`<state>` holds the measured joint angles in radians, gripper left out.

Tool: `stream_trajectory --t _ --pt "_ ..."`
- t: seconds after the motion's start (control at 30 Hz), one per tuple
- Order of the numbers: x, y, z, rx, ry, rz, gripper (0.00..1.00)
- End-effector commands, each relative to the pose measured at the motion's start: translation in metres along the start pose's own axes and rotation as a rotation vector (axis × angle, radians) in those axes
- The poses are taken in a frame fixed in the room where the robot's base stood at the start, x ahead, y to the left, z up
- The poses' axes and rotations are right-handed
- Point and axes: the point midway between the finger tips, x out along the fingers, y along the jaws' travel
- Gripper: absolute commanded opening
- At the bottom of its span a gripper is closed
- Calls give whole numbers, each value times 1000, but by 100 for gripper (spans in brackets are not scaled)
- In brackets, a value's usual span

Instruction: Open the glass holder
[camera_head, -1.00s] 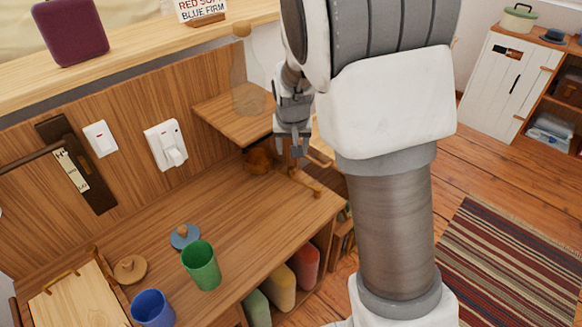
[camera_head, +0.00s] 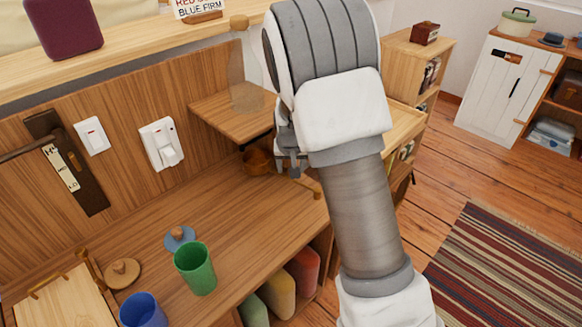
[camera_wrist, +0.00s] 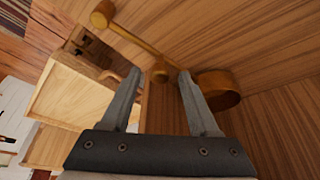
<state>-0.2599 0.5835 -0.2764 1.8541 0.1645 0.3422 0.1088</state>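A brass-coloured bar with round knobs (camera_wrist: 132,37) crosses the wrist view and leads toward a round brown ring or cup (camera_wrist: 219,91). This looks like the glass holder, though I cannot be sure. In the head view the brown ring (camera_head: 257,161) sits at the desk's far end below a small shelf, and part of the bar (camera_head: 307,184) shows near the desk edge. In the head view my gripper (camera_head: 291,169) is partly hidden by my arm.
The small shelf (camera_head: 222,112) with a clear stoppered bottle (camera_head: 243,75) stands close to my gripper. A green cup (camera_head: 195,268), a blue cup (camera_head: 143,311) and lids stand on the desk (camera_head: 225,210). A striped rug (camera_head: 490,270) lies on the floor at right.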

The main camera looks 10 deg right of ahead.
Motion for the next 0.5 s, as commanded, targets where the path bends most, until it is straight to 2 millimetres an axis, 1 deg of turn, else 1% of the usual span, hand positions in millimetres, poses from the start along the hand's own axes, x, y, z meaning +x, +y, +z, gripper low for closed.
stream_trajectory --t 0.03,0.33,0.5 --pt "0 0 0 0 0 0 54" --pt "0 0 0 0 -1 0 0" --pt "0 0 0 0 -1 0 0"
